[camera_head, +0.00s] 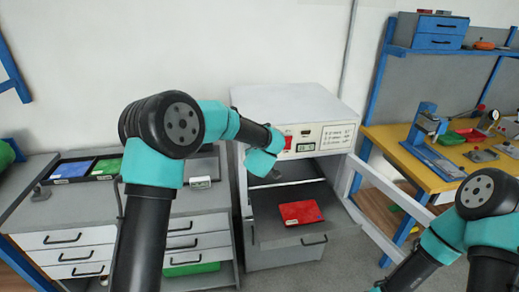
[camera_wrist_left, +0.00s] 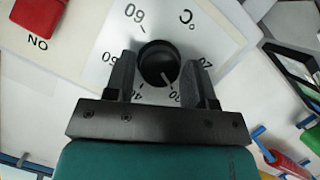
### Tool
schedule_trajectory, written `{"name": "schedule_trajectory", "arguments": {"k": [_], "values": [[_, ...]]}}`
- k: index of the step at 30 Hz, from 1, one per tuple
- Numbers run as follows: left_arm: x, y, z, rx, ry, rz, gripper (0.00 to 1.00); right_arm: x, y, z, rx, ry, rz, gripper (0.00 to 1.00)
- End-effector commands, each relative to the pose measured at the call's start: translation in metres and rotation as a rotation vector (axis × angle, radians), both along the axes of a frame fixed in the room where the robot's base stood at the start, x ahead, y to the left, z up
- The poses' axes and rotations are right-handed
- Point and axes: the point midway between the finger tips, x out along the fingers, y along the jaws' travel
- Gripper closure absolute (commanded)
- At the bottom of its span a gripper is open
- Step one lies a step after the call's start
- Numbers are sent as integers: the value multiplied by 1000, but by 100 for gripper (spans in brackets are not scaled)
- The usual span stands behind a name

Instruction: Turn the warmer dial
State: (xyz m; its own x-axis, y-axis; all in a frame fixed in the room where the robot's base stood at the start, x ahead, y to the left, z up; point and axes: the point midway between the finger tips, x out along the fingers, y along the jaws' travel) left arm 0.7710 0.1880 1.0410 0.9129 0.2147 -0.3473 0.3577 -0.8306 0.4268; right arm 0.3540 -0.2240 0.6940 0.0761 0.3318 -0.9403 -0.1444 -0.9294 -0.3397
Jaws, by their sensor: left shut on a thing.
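The warmer (camera_head: 285,100) is a pale box-shaped cabinet with a control panel on its front. Its dial (camera_wrist_left: 157,60) is a round black knob in the left wrist view, on a white face marked in °C. The knob's pale pointer line aims down and slightly right, near the 30 mark. My left gripper (camera_wrist_left: 158,72) is shut on the knob, with one finger on each side. In the head view my left wrist hides the dial and the fingers. My right arm shows at the lower right, but its gripper is out of frame.
A red switch (camera_wrist_left: 38,14) marked ON sits beside the dial face. Below the panel, the warmer stands open with a red pack (camera_head: 301,212) on a pulled-out grey shelf. A workbench (camera_head: 385,139) with tools stands right; a grey drawer unit (camera_head: 66,237) stands left.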

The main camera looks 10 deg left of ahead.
Motion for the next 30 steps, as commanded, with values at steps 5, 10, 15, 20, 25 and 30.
{"name": "schedule_trajectory", "arguments": {"k": [5, 10, 15, 20, 25, 30], "values": [[0, -1, 1, 65, 27, 0, 74, 0, 0, 0, 0, 0, 0, 57], [0, -1, 1, 98, 40, -1, 74, 0, 0, 0, 0, 0, 0, 57], [0, -1, 1, 106, 44, 0, 74, 0, 0, 0, 0, 0, 0, 57], [0, -1, 1, 106, 44, 0, 74, 0, 0, 0, 0, 0, 0, 57], [0, -1, 1, 106, 43, 0, 43, 0, 0, 0, 0, 0, 0, 57], [0, -1, 1, 106, 44, 0, 27, 0, 0, 0, 0, 0, 0, 57]]}}
